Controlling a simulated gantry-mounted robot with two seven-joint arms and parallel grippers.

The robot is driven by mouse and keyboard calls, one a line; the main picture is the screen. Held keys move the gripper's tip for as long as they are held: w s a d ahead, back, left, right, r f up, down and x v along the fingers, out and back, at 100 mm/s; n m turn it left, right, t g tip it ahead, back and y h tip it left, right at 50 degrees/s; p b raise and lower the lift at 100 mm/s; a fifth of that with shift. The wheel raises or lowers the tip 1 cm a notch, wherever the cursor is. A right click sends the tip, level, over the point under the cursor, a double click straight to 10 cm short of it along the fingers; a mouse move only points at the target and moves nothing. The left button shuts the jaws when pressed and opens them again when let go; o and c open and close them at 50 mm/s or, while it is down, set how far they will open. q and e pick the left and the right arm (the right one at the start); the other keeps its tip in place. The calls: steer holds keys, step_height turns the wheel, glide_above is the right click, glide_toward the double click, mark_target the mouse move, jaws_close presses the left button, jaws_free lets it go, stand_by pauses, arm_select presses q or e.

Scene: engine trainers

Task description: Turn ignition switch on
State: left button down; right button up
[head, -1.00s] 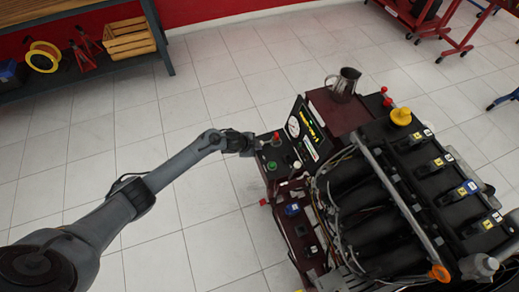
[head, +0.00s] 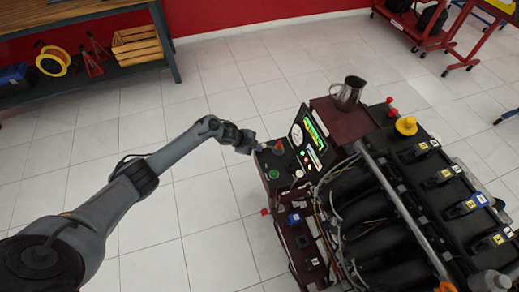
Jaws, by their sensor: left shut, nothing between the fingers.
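The engine trainer's control panel (head: 283,165) is at the near left end of the engine. It carries a red-topped control (head: 278,148), a green button (head: 274,174) and a white knob (head: 299,173). I cannot tell for sure which of these is the ignition switch. My left gripper (head: 257,147) is shut and empty at the panel's left edge, just left of the red-topped control. Contact with it cannot be made out. My right gripper is not in view.
A gauge and lit display board (head: 311,140) stands up behind the panel. A metal jug (head: 348,92) sits on the trainer's back corner. The engine block (head: 375,210) fills the right. A workbench (head: 80,25) is at upper left. Tiled floor on the left is clear.

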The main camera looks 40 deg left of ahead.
arm_select(q)
steer(key=shift+a, duration=0.1)
stand_by(0.5)
steer(key=shift+s+a+r+p, duration=0.1)
steer(key=shift+r+p, duration=0.35)
steer(key=p+v, duration=0.8)
steer(key=v, duration=0.1)
steer(key=shift+a+p, duration=0.25)
steer(key=shift+p, duration=0.15)
